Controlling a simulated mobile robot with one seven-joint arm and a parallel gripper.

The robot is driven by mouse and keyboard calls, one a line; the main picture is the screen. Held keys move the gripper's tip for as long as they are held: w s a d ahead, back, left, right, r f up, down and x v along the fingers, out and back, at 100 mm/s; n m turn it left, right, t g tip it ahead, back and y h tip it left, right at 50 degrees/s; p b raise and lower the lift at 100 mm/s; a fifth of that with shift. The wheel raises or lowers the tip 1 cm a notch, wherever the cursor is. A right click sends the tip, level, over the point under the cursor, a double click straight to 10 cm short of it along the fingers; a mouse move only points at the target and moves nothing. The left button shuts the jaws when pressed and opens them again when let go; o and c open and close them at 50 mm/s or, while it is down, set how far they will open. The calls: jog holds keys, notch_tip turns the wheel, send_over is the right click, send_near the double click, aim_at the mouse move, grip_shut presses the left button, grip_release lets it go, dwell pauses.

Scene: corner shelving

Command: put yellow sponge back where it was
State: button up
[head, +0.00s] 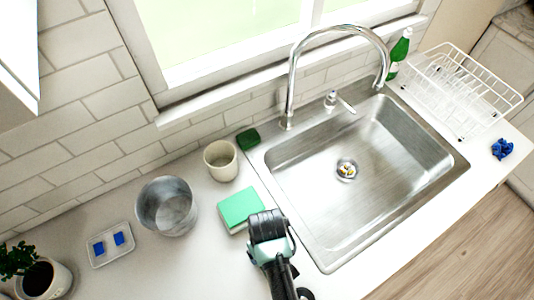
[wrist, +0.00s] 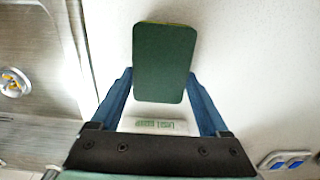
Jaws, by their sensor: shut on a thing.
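The sponge is over the counter, left of the sink. I cannot tell whether it touches the counter. The fingertips are hidden in the head view.
A dark green block (head: 248,138) lies by the sink's back left corner. A cream cup (head: 221,160), a metal pot (head: 166,206), a small tray (head: 109,258) with blue pieces and a potted plant (head: 43,280) stand left. The sink (head: 310,205) lies right, a white rack (head: 462,92) beyond.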

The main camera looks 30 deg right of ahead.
jog(key=o, duration=1.3)
jog(key=shift+f, duration=0.1)
notch_tip(320, 180, up, 12)
jog(key=shift+r+b, duration=0.2)
jog(key=shift+b, duration=0.1)
